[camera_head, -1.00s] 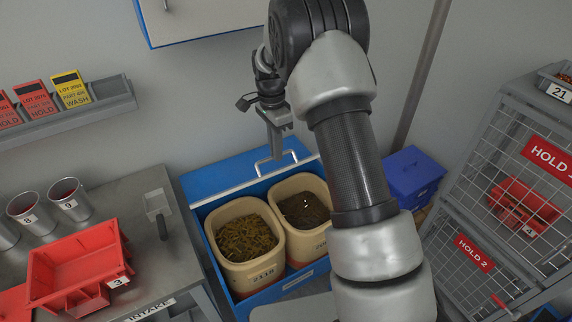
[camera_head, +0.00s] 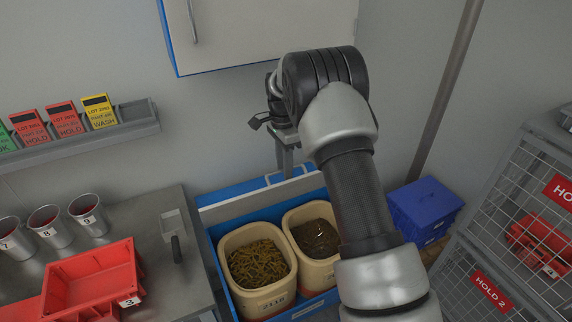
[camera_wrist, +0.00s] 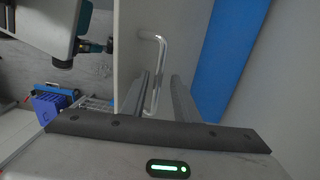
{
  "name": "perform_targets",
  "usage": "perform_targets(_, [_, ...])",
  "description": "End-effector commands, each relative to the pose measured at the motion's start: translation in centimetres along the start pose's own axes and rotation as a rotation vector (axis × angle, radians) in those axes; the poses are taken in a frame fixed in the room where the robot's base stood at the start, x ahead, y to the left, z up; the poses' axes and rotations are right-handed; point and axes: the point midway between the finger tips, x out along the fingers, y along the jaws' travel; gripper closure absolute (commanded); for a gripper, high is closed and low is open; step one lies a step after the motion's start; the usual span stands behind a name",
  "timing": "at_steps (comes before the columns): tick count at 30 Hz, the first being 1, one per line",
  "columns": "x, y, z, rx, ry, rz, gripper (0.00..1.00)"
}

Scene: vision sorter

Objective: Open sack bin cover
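The sack bin is a blue box (camera_head: 224,272) against the wall. Its pale cover (camera_head: 236,207) stands raised along the back edge and carries a metal bar handle (camera_head: 272,182). Two beige tubs (camera_head: 262,303) show uncovered inside, one with yellowish-green contents and one with dark contents. My gripper (camera_head: 286,172) points down at the handle. In the wrist view my gripper (camera_wrist: 160,80) is open, its two fingers apart, with the bar handle (camera_wrist: 153,38) passing between them. Whether either finger touches the bar is unclear.
A white wall cabinet (camera_head: 262,30) hangs above my arm. A steel table (camera_head: 150,225) with a red tray (camera_head: 92,275) stands left. A blue crate (camera_head: 425,205) and wire-mesh cages (camera_head: 510,215) stand right. A card rack (camera_head: 90,140) is on the left wall.

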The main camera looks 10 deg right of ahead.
Motion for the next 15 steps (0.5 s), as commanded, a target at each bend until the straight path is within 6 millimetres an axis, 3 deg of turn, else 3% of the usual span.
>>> perform_targets(10, [-0.9, 0.0, -0.3, 0.004, 0.004, -0.004, 0.72])
perform_targets(15, [-3.4, -0.1, -0.3, 0.003, 0.005, -0.008, 0.72])
